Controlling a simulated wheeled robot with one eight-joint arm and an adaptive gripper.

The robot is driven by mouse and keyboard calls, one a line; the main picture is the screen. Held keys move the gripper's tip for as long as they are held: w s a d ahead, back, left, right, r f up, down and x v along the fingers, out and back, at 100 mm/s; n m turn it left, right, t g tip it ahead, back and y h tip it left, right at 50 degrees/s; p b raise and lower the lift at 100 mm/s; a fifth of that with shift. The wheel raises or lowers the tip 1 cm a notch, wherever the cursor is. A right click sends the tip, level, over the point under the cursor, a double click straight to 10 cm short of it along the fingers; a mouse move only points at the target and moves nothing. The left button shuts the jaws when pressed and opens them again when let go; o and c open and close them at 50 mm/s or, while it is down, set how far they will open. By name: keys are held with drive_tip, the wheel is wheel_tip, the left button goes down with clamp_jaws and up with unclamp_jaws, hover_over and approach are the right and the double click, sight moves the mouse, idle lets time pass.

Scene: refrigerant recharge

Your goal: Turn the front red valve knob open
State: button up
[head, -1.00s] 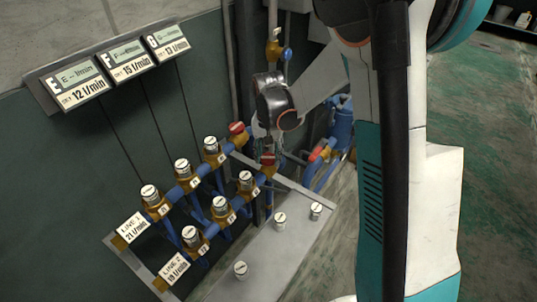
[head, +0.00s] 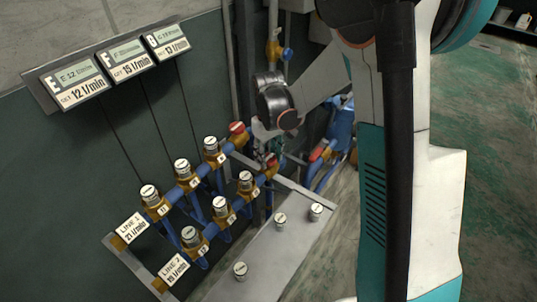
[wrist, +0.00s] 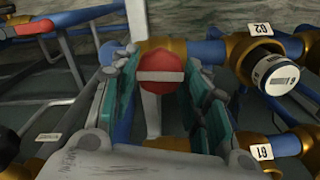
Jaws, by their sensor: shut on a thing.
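The front red valve knob (head: 271,160) sits at the right end of the front blue pipe. In the wrist view the red knob (wrist: 162,76) shows a pale bar across its face and stands between my finger pads. My gripper (wrist: 162,88) is shut on it, with one dark green pad on each side. In the head view my gripper (head: 268,148) reaches down over the knob and partly hides it.
A second red knob (head: 237,128) is on the rear pipe, close to my wrist. Valves with silver caps line both pipes. Three meters (head: 113,65) hang on the wall. A grey plate (head: 262,262) with several loose caps lies in front.

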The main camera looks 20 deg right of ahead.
sight(269, 158)
drive_tip(key=shift+n, duration=0.6)
drive_tip(key=o, duration=1)
drive_tip(key=shift+o, duration=0.2)
wheel_tip(269, 158, up, 12)
